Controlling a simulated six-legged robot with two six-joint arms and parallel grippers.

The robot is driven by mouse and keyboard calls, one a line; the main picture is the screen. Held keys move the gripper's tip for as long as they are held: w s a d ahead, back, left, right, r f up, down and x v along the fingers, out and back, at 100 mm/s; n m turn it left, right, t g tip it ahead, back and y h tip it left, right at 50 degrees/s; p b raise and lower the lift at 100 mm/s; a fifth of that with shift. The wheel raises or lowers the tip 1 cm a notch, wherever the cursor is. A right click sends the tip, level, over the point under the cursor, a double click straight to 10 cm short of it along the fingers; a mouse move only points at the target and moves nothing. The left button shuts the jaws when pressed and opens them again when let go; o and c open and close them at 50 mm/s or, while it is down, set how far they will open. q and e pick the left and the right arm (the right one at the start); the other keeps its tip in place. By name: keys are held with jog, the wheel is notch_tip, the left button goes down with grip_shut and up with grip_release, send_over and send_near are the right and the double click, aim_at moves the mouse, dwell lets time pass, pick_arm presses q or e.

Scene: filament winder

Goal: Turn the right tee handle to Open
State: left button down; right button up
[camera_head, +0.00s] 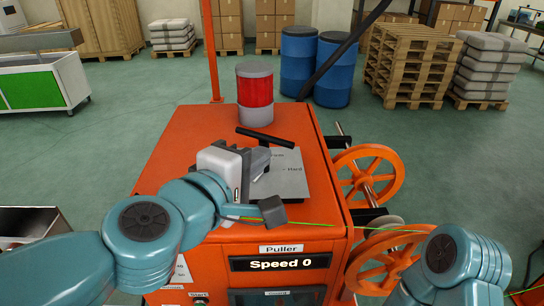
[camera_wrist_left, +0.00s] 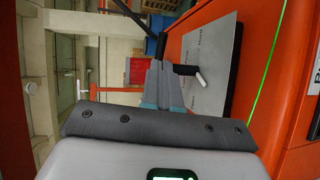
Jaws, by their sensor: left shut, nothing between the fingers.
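A black tee handle (camera_head: 265,138) stands above the grey label plate (camera_head: 290,184) on top of the orange cabinet. The plate's text is partly covered; "Hard" can be read, but I see no "Open". My left gripper (camera_head: 262,158) is shut and empty, just in front of the bar and over the plate. Only one tee handle shows clearly. My right gripper is out of view.
A red and grey signal light (camera_head: 255,92) stands behind the handle on the cabinet (camera_head: 180,140). Orange spoked wheels (camera_head: 368,172) are on the cabinet's right. A panel reading "Speed 0" (camera_head: 281,263) is on the front. Blue barrels (camera_head: 333,72) and pallets (camera_head: 408,68) stand farther back.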

aim_at(280, 143)
pick_arm(q)
jog(key=x, duration=0.4)
jog(key=shift+s+d, duration=0.1)
jog(key=shift+d, duration=0.1)
jog(key=shift+w+b, duration=0.3)
jog(key=shift+w, duration=0.05)
jog(key=shift+d, duration=0.15)
